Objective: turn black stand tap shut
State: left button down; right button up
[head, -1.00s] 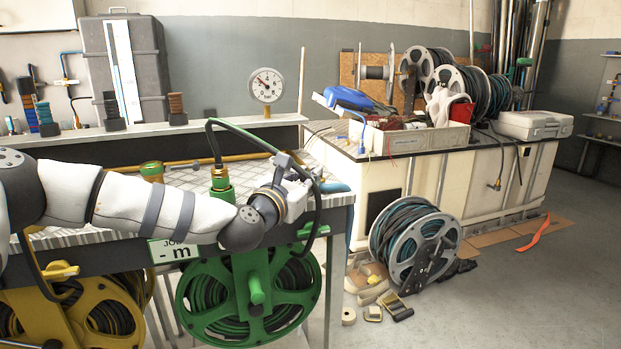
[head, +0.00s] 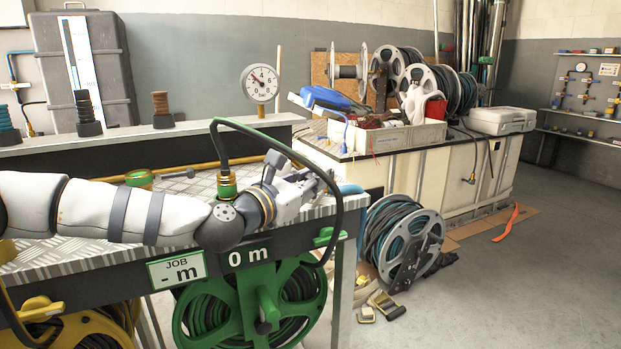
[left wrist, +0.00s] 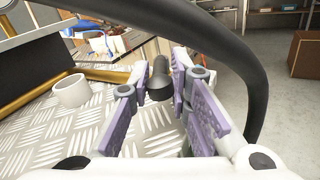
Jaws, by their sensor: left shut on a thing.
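My left gripper (head: 308,184) reaches across the ribbed bench from the left, near its right end. The left wrist view shows its two purple-padded fingers (left wrist: 165,92) on either side of a dark, rounded piece (left wrist: 159,88) with a stem. The gripper is shut on this piece. I cannot tell for sure that it is the black stand tap, as the gripper hides most of it in the head view. A black hose (head: 335,180) rises from a green and brass fitting (head: 227,187) and loops over and around the gripper. My right gripper is not in view.
A green hose reel (head: 265,310) with a green handle (head: 327,237) above it hangs under the bench front. A yellow reel (head: 70,330) is left of it. A dial gauge (head: 260,84) stands behind. A grey reel (head: 410,245) stands on the floor right. Floor farther right is mostly clear.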

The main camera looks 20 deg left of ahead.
pick_arm(q)
jog(key=shift+a+r, duration=0.1)
jog(key=shift+a, duration=0.05)
jog(key=c, duration=1.6)
grip_release()
jog(key=shift+w, duration=0.15)
jog(key=shift+c, duration=0.2)
